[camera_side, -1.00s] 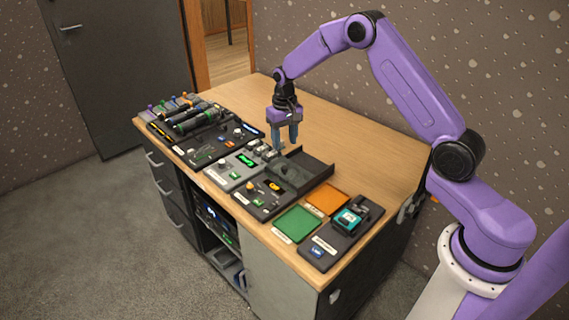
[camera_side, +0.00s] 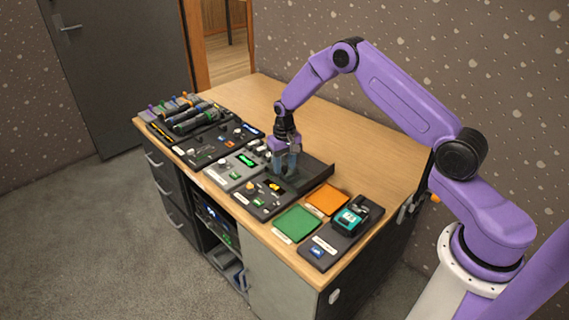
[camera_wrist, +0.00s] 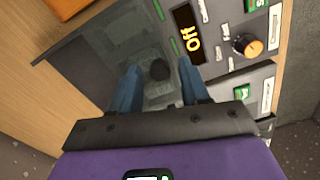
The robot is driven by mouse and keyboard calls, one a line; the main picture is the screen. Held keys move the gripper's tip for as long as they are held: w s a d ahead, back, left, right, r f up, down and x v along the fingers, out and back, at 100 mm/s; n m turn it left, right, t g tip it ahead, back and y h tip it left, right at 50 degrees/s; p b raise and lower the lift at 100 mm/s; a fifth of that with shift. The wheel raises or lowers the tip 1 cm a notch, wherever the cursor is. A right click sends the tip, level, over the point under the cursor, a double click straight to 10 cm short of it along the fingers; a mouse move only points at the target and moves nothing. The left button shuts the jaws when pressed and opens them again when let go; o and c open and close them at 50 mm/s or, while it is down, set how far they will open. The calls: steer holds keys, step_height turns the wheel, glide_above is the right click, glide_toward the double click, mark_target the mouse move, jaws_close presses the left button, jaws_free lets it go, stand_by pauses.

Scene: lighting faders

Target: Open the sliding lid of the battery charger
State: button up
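The charger seems to be the dark unit (camera_side: 262,203) with an orange-lit display, which reads "Off" in the wrist view (camera_wrist: 187,32). Its smoky see-through lid (camera_wrist: 128,42) lies flat over a bay, with blurred shapes beneath, and looks closed. A dark round knob (camera_wrist: 160,70) stands on the lid. My gripper (camera_wrist: 158,66) is open, its two blue fingers on either side of the knob with gaps visible. In the side view my gripper (camera_side: 285,174) is low over the lid, hiding much of it. Whether the fingertips touch the lid cannot be told.
A grey unit (camera_side: 221,177) with a green display stands to the left, and more dark panels with rods lie beyond it. Green (camera_side: 297,222) and orange (camera_side: 328,199) pads and a teal device (camera_side: 350,219) are at the right. The desk's back is clear.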

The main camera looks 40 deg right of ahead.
jaws_close()
steer(key=d, duration=1)
steer(key=shift+o, duration=1.2)
jaws_free()
steer(key=shift+a, duration=0.1)
step_height(320, 180, up, 18)
steer(key=shift+f, duration=0.25)
